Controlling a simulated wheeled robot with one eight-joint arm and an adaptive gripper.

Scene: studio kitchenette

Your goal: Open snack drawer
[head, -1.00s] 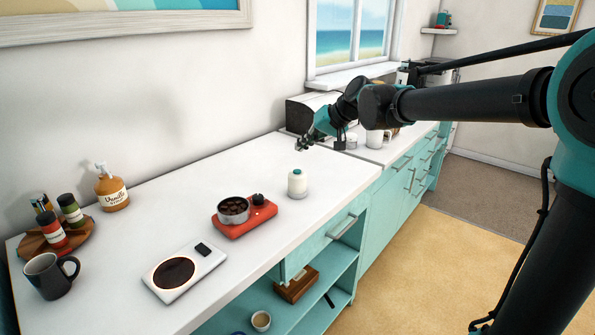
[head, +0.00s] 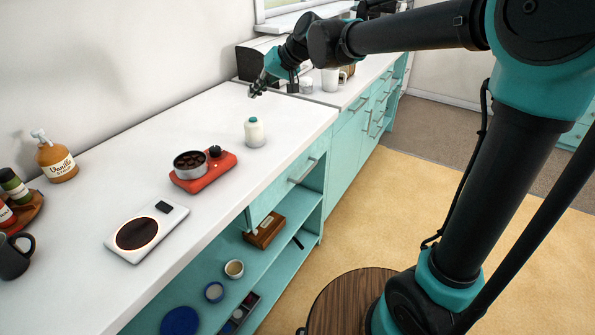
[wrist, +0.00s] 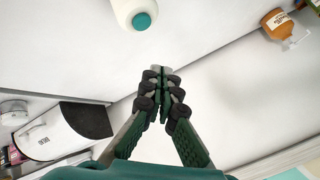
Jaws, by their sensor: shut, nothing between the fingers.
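A teal drawer front with a bar handle (head: 302,172) sits under the white counter's front edge, above open shelves, and looks shut. More teal drawers with bar handles (head: 382,97) line the cabinet further back; I see no label telling which is the snack drawer. My gripper (head: 254,91) is above the counter, behind the white bottle with the teal cap (head: 255,134), away from the drawer handles. In the wrist view my gripper (wrist: 160,72) has its fingertips together and empty, with the white bottle (wrist: 124,10) beyond them.
Shelves below hold a wooden box (head: 264,232) and cups (head: 234,268). The floor in front of the cabinets (head: 385,205) is clear.

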